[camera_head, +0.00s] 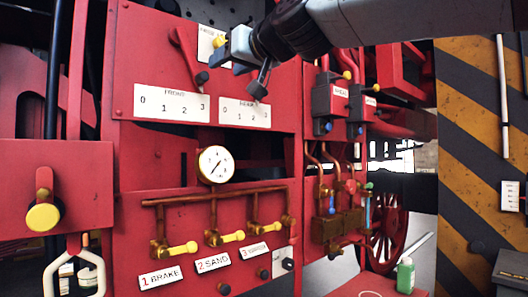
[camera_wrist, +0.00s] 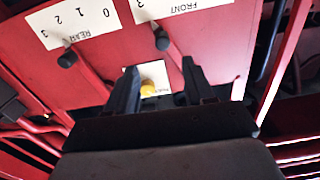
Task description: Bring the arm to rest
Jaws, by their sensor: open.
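My arm (camera_head: 410,18) reaches in from the upper right in the head view. My gripper (camera_head: 238,60) is in front of the top of the red panel (camera_head: 140,60). In the wrist view, my gripper's fingers (camera_wrist: 157,88) are spread apart and hold nothing. A yellow knob (camera_wrist: 148,89) on a white label shows between the fingers in that view. The knob (camera_head: 219,41) also shows just left of my gripper in the head view. I cannot tell whether a finger touches it.
The front lever (camera_head: 187,55) and rear lever knob (camera_head: 257,90) stick out close to my gripper. A gauge (camera_head: 215,164) and several yellow-handled valves (camera_head: 182,249) sit lower. Lubricator boxes (camera_head: 329,100) and pipes are to the right. A striped post (camera_head: 470,120) stands at far right.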

